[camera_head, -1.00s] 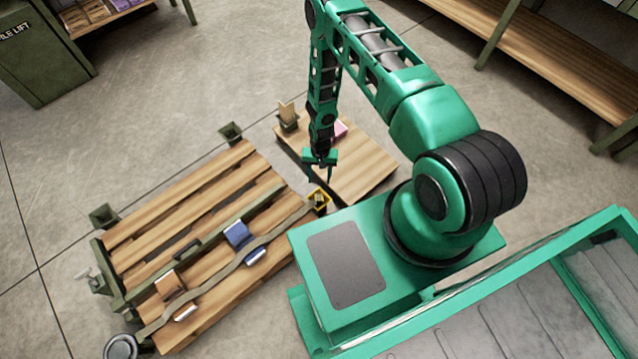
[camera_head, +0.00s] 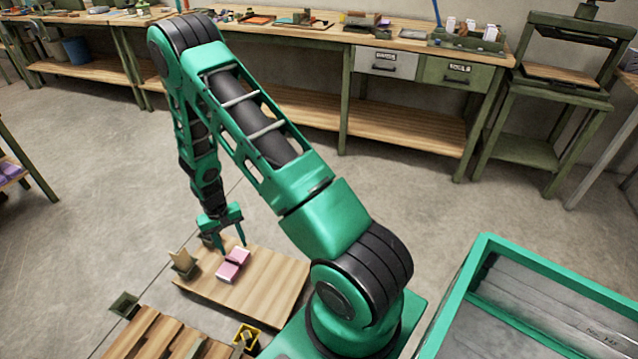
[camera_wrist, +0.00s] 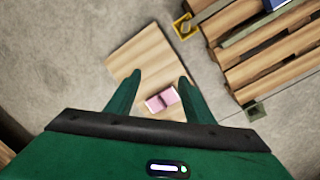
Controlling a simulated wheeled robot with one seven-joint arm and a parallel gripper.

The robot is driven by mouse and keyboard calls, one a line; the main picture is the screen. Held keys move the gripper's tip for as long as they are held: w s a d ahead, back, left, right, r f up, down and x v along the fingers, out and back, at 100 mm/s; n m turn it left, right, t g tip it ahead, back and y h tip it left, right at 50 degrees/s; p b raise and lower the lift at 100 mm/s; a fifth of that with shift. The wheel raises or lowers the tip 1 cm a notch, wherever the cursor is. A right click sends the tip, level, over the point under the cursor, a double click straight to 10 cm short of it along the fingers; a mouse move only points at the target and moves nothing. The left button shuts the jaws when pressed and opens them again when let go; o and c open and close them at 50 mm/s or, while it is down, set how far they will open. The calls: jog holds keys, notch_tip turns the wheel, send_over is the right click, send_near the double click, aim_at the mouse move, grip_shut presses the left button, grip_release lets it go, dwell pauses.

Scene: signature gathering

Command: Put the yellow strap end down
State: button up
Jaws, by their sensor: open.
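The yellow strap end (camera_head: 246,335) sits low in the head view, at the corner of the slatted wooden pallet. In the wrist view the yellow strap end (camera_wrist: 185,26) lies near the pallet's corner, beyond the plain board. My gripper (camera_head: 232,247) is open and empty above the plain wooden board (camera_head: 272,282), away from the strap end. In the wrist view my gripper's fingers (camera_wrist: 160,76) are spread, with pink blocks (camera_wrist: 161,99) on the board seen between them. Most of the strap is out of the head view.
The slatted pallet (camera_head: 165,335) is at the bottom left. A small wooden piece in a holder (camera_head: 183,263) stands on the board's left corner. Workbenches with drawers (camera_head: 388,62) line the back wall. The floor between is clear.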

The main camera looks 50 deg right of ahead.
jog(key=s+d+r, duration=0.3)
jog(key=r, duration=0.6)
jog(key=s+d+r, duration=0.2)
jog(key=s+r, duration=0.2)
jog(key=r, duration=0.5)
jog(key=s+d+r, duration=0.3)
jog(key=r, duration=0.6)
jog(key=s+r, duration=0.4)
jog(key=s, duration=0.3)
jog(key=s+a+r+m+t, duration=0.1)
jog(key=s+r, duration=0.3)
jog(key=s, duration=0.4)
jog(key=s+r, duration=0.5)
jog(key=s, duration=0.2)
jog(key=shift+s+a+m+y, duration=0.2)
jog(key=shift+a+m+y, duration=0.1)
jog(key=shift+y, duration=0.1)
jog(key=shift+w+f, duration=0.35)
jog(key=shift+w, duration=0.45)
jog(key=shift+c, duration=0.3)
jog(key=shift+s+r, duration=0.1)
jog(key=shift+s, duration=0.05)
jog(key=c, duration=0.4)
jog(key=shift+o, duration=0.2)
